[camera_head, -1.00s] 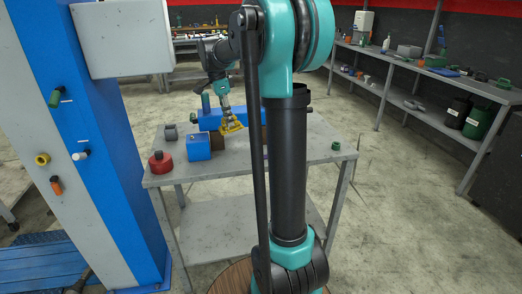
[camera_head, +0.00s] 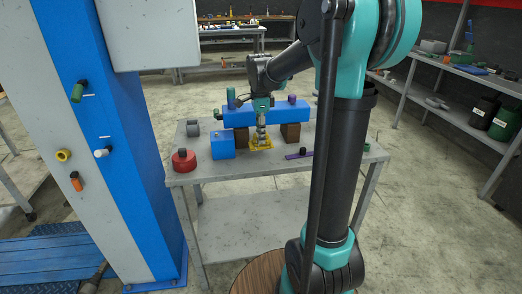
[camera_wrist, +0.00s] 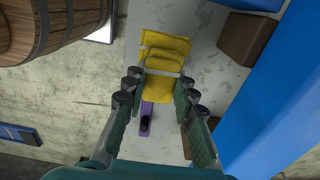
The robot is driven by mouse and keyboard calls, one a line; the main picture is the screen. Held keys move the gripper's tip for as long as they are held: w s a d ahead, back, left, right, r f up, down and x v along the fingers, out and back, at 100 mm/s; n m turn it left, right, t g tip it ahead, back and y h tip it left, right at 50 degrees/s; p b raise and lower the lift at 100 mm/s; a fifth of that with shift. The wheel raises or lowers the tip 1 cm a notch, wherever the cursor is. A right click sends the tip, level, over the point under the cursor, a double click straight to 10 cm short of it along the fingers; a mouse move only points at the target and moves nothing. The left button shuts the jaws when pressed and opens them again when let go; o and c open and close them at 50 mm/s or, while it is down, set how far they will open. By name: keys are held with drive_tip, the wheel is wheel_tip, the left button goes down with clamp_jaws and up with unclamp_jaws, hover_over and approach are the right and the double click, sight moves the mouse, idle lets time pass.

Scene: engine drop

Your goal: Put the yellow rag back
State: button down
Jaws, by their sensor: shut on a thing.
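The yellow rag (camera_head: 260,144) is at the grey table's top, in front of the long blue block and to the right of a small blue box. My gripper (camera_head: 261,136) points down over it and is shut on it. In the wrist view the folded rag (camera_wrist: 165,50) extends out between and beyond the fingertips of my gripper (camera_wrist: 160,84). The rag looks level and low over the table top. I cannot tell whether it fully rests there.
The table (camera_head: 340,165) also holds a red canister (camera_head: 183,161), the blue box (camera_head: 223,146), the long blue block (camera_head: 290,113) on brown blocks, and a purple tool (camera_head: 298,155) close to the rag. A wooden barrel (camera_wrist: 45,25) shows in the wrist view. The table's front right is clear.

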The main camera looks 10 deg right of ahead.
drive_tip(key=shift+f, duration=3.4)
drive_tip(key=shift+f, duration=0.1)
drive_tip(key=c, duration=1.2)
unclamp_jaws()
wheel_tip(320, 180, up, 12)
drive_tip(key=shift+a+f, duration=0.1)
drive_tip(key=s+d+f+n+t, duration=0.1)
drive_tip(key=s+f+n, duration=0.5)
drive_tip(key=s, duration=0.1)
drive_tip(key=s+d+f+n+t, duration=0.1)
drive_tip(key=s+d+f+n, duration=0.1)
drive_tip(key=s+f+n, duration=0.4)
drive_tip(key=s+d+f+n+t, duration=0.1)
drive_tip(key=s+f+n+t, duration=0.1)
drive_tip(key=s+f+n, duration=0.4)
drive_tip(key=shift+s+d+f, duration=0.1)
drive_tip(key=shift+s+f, duration=0.15)
drive_tip(key=shift+s, duration=0.5)
drive_tip(key=shift+s+d+f, duration=0.1)
drive_tip(key=shift+s+f, duration=0.15)
drive_tip(key=shift+s, duration=0.5)
